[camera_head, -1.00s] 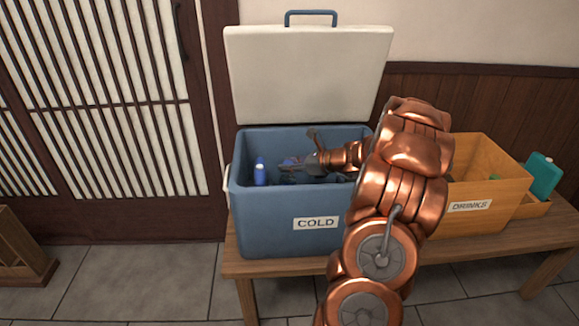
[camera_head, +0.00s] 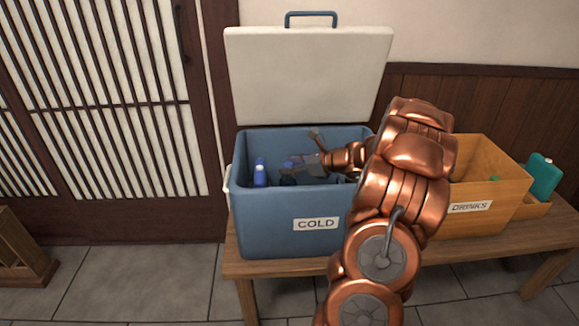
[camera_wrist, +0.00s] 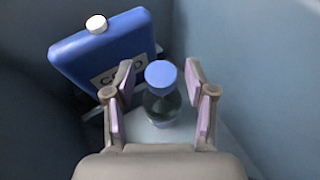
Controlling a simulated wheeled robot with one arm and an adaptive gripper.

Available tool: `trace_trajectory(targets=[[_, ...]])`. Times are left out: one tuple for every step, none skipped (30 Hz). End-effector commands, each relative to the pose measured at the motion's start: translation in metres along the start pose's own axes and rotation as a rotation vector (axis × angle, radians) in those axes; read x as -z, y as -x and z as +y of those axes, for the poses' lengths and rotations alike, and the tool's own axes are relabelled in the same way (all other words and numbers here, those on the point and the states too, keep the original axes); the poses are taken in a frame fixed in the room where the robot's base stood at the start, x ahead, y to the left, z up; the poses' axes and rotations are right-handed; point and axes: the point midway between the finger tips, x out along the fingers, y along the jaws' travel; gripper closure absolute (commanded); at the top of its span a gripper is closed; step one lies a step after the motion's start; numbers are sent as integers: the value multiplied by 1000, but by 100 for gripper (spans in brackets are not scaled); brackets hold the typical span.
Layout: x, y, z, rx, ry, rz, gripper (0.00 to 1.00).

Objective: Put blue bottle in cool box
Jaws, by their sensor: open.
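The blue cool box (camera_head: 262,226), labelled COLD, stands on the bench with its lid up. My gripper (camera_head: 303,172) is inside it, pointing down. In the wrist view my gripper (camera_wrist: 160,100) is open, with one finger on each side of a bottle with a blue cap (camera_wrist: 161,73). The bottle's see-through body looks dark and greenish, and it appears upright inside the box. I cannot tell whether either finger touches it. A flat blue pack (camera_wrist: 110,52) with a white cap and a label lies beside the left finger.
A bright blue item (camera_head: 260,173) shows at the box's left side. The raised lid (camera_head: 308,75) stands behind. A wooden DRINKS crate (camera_head: 480,190) with a teal item (camera_head: 543,177) beside it is to the right on the bench (camera_head: 290,266). The box walls are close around my gripper.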

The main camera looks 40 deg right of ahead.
Motion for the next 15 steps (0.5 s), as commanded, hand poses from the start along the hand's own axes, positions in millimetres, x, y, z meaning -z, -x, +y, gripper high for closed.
trace_trajectory(targets=[[-2, 10, -1, 4, -1, -1, 45], [-2, 15, -2, 5, -1, -2, 45], [-3, 22, -1, 4, 0, -1, 45], [-3, 29, -1, 5, 0, -2, 45], [-3, 35, -2, 5, 0, -2, 45], [-4, 43, -2, 5, 0, -3, 45], [-4, 49, -2, 6, 1, -3, 45], [-3, 55, -2, 6, 1, -2, 45], [-3, 63, -1, 6, 1, -1, 45], [-3, 68, -2, 6, 1, -1, 45], [-3, 74, -2, 7, 0, 0, 45], [-2, 81, -1, 6, 1, 1, 45], [-2, 85, -1, 6, 0, 0, 45], [-2, 90, -1, 6, 0, 1, 45], [-2, 95, -1, 6, 1, 0, 45]])
